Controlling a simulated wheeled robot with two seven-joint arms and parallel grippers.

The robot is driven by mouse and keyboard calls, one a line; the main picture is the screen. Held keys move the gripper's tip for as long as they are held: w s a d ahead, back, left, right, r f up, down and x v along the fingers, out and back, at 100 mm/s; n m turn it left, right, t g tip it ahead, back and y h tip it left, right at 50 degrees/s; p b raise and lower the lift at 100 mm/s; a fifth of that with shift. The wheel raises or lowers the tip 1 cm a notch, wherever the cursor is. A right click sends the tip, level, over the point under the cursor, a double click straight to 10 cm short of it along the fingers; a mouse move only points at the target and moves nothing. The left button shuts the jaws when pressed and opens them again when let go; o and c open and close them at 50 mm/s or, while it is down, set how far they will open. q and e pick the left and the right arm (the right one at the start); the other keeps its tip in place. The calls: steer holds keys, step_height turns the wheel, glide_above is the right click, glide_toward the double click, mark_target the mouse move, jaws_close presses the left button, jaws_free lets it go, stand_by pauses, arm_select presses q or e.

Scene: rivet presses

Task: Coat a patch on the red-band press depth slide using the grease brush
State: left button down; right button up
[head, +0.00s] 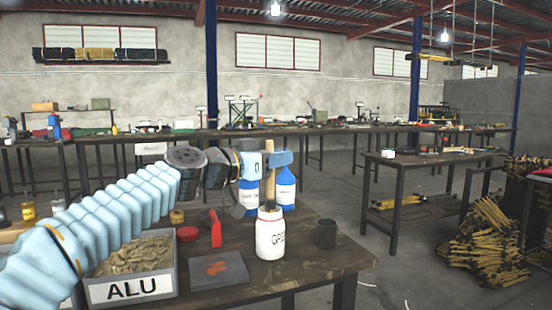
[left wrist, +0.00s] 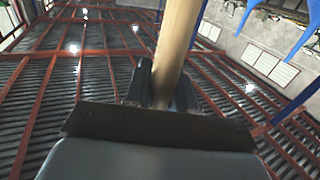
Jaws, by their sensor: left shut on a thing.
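My left gripper (head: 279,160) is shut on the upright wooden handle of the grease brush (head: 268,194). In the left wrist view the pale handle (left wrist: 178,42) runs up from between the fingers (left wrist: 160,84). Below the gripper stands a white grease jar (head: 270,238) with dark lettering, near the front of the dark table. The brush's lower end is at the jar's mouth; its bristles are hidden, and I cannot tell how deep they sit. I cannot make out a red-band press or its depth slide. My right gripper is not in view.
On the table (head: 325,268) are an ALU bin (head: 130,290) of metal pieces, a grey plate with a red-orange mark (head: 217,270), a red tool (head: 214,228), a dark cup (head: 325,233) and blue bottles (head: 286,188).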

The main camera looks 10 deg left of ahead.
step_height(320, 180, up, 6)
steer(key=p, duration=0.5)
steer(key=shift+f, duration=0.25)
stand_by(0.5)
